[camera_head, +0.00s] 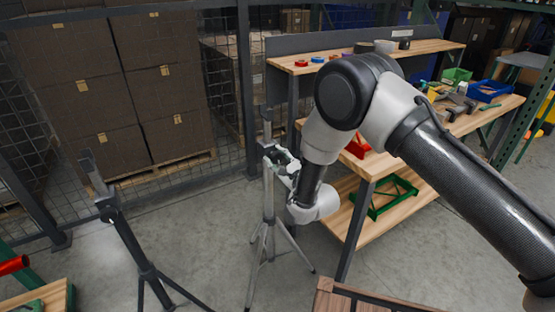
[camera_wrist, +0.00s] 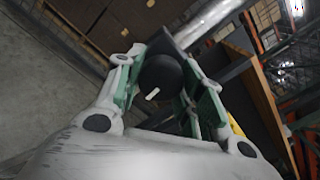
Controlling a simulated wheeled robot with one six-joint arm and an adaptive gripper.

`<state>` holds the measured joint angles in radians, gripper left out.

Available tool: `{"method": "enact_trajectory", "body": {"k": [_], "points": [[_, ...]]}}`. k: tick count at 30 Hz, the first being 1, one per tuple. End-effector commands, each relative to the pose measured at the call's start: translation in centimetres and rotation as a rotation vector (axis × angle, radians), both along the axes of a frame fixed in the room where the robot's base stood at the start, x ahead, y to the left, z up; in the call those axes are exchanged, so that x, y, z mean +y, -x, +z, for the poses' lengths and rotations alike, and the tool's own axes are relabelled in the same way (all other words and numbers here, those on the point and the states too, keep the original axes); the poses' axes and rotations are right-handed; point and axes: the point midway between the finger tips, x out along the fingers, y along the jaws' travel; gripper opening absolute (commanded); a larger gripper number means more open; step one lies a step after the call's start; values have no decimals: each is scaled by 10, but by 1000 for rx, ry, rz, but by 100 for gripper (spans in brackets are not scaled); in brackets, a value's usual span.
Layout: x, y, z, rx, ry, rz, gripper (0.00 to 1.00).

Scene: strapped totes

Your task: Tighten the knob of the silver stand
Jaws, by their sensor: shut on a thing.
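The silver stand (camera_head: 269,205) is a tripod on the concrete floor in the middle of the head view, with splayed legs. My gripper (camera_head: 281,158) is at the upper part of its pole, at the collar. In the wrist view my gripper (camera_wrist: 165,88) has its green-padded fingers on both sides of a round black knob (camera_wrist: 160,78) with a small white mark. The fingers are shut on the knob. The silver pole (camera_wrist: 208,22) runs behind it. In the head view the knob is hidden by my gripper.
A black stand (camera_head: 128,235) stands to the left. A workbench (camera_head: 365,185) with wooden shelves is close on the right, behind my arm. A mesh fence (camera_head: 225,85) with stacked brown boxes (camera_head: 105,90) is behind. Floor between the two stands is clear.

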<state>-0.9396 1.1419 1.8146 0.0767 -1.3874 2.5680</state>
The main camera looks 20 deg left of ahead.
Motion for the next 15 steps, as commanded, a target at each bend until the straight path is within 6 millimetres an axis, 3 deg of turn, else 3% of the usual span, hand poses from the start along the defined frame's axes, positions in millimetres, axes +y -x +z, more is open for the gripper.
{"method": "enact_trajectory", "body": {"k": [12,13,15], "points": [[-2,0,-3,9,1,-3,14],[-2,0,-3,9,1,-3,41],[-2,0,-2,8,0,-2,54]]}}
